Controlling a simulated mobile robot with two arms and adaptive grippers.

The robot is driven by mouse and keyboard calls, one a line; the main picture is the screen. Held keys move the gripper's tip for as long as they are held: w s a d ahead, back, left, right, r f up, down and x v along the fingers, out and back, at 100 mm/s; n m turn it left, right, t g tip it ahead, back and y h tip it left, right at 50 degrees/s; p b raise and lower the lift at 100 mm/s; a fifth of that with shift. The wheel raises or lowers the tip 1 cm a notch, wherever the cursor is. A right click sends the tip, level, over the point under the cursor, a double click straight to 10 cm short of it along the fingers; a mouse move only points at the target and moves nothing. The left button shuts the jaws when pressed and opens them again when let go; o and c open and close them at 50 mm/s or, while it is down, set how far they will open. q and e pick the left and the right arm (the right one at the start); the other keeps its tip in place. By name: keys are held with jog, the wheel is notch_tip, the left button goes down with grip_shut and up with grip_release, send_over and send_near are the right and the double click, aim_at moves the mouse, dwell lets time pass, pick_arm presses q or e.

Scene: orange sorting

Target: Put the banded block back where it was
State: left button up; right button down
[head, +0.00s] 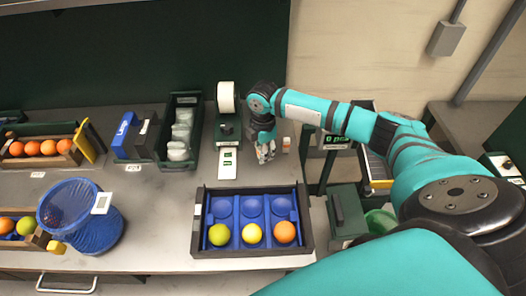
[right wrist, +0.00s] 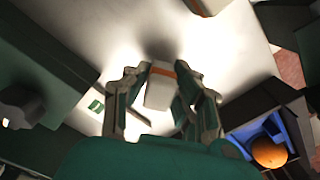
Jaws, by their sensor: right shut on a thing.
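My right gripper (head: 265,154) points down over the table, just behind the fruit tray. In the right wrist view the gripper (right wrist: 162,105) is shut on a white block with an orange band (right wrist: 159,90), which sits between its fingers. In the head view the fingers mostly hide this held block. A second small white block with an orange band (head: 286,144) stands on the table just right of the gripper; a similar one shows at the top edge of the right wrist view (right wrist: 208,5). My left gripper is not in view.
A dark tray (head: 198,240) with blue cups holds three fruits in its front row. A white label device (head: 228,163) lies left of the gripper. A green bin of clear packs (head: 163,155), a blue box (head: 127,138) and a blue mesh basket (head: 97,232) stand further left.

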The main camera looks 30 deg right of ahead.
jog(key=shift+f, duration=0.6)
dwell(0.3)
jog(key=c, duration=1)
grip_release()
jog(key=shift+c, duration=0.2)
jog(key=shift+o, duration=0.4)
jog(key=o, duration=0.3)
jog(key=shift+r+p, duration=4.05)
jog(key=shift+f, duration=0.1)
